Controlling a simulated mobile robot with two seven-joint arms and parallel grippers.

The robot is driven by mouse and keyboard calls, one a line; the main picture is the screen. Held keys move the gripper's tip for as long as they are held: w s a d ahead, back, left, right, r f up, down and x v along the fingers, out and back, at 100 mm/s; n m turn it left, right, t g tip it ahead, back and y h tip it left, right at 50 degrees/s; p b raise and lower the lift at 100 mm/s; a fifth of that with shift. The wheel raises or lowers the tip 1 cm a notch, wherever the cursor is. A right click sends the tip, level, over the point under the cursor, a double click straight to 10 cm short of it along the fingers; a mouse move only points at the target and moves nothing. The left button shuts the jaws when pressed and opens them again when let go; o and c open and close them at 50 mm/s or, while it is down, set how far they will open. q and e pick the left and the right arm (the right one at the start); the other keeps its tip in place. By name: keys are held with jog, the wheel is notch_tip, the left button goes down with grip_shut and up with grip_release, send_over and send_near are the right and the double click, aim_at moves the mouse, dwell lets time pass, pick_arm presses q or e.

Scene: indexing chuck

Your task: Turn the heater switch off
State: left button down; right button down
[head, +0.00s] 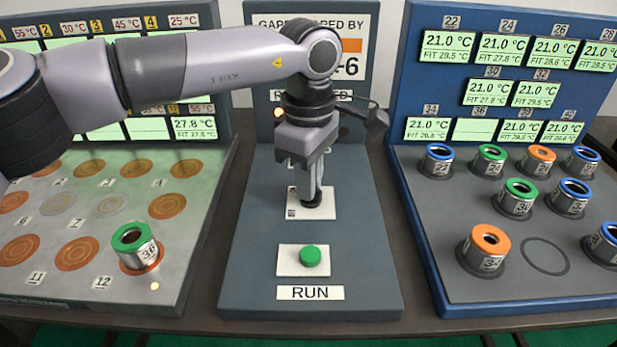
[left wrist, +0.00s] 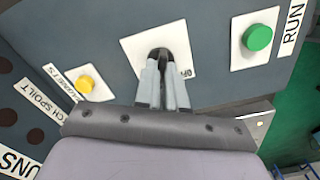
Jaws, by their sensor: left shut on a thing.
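The heater switch is a small dark knob (left wrist: 159,51) on a white plate (head: 297,213) in the middle panel. The plate also shows in the left wrist view (left wrist: 128,44), with an OFF label at its edge. My left gripper (head: 311,199) reaches down onto the switch from above. In the left wrist view its two grey fingers (left wrist: 163,62) are close together with their tips at the knob, shut on it. The fingers hide most of the knob, so I cannot tell which way it points. My right gripper is not in view.
A green RUN button (head: 310,257) sits just in front of the switch. A yellow button (left wrist: 84,84) is behind it. The left panel has a heater bed with a green-ringed cup (head: 139,247). The right blue-edged rack (head: 470,290) holds several ringed cups.

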pick_arm(q)
jog(key=n, duration=0.6)
jog(key=shift+s+b, duration=0.1)
jog(key=shift+b, duration=0.25)
jog(key=n, duration=0.5)
jog(key=shift+s+n+b, duration=0.1)
jog(key=shift+n+b, duration=0.2)
jog(key=c, duration=1.2)
grip_release()
notch_tip(320, 180, up, 7)
jog(key=shift+r, duration=0.1)
